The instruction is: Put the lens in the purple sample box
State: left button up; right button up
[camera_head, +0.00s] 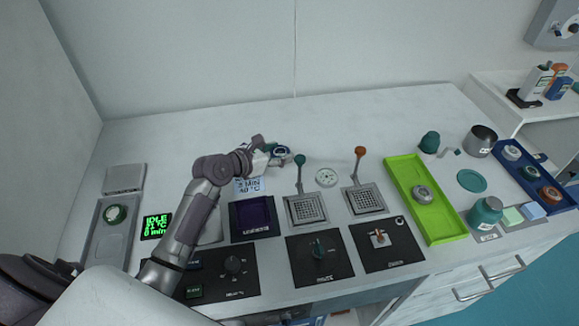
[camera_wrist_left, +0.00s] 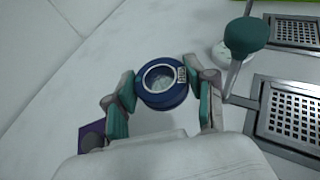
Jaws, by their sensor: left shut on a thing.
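The lens (camera_wrist_left: 160,84) is a round blue ring with clear glass and a small label. My left gripper (camera_wrist_left: 163,97) is shut on it, with a teal-padded finger on each side. In the head view the lens (camera_head: 281,151) is at the end of my left gripper (camera_head: 268,154), beyond the back edge of the row of devices. The purple sample box (camera_head: 253,217) is a dark square tray nearer the front; its inside looks empty. A purple corner (camera_wrist_left: 91,136) shows at lower left in the wrist view, partly hidden by a finger. My right gripper is not in view.
Two stirrer-like plates with grids, a teal-knobbed lever (camera_head: 299,160) and an orange-knobbed lever (camera_head: 360,151), stand right of the box. A green tray (camera_head: 433,222) is further right. A grey tray (camera_head: 99,238) is at left. The back of the table is clear.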

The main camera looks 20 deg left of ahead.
aim_at(279, 172)
pick_arm(q)
jog(key=shift+f, duration=0.9)
notch_tip(279, 172, down, 3)
jog(key=shift+f+b, duration=0.1)
jog(key=shift+b, duration=0.25)
jog(key=shift+f, duration=0.25)
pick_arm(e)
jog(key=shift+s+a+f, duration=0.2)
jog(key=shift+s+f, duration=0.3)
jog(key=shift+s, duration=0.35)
pick_arm(q)
jog(key=o, duration=0.8)
jog(key=shift+f, duration=0.1)
jog(key=o, duration=0.5)
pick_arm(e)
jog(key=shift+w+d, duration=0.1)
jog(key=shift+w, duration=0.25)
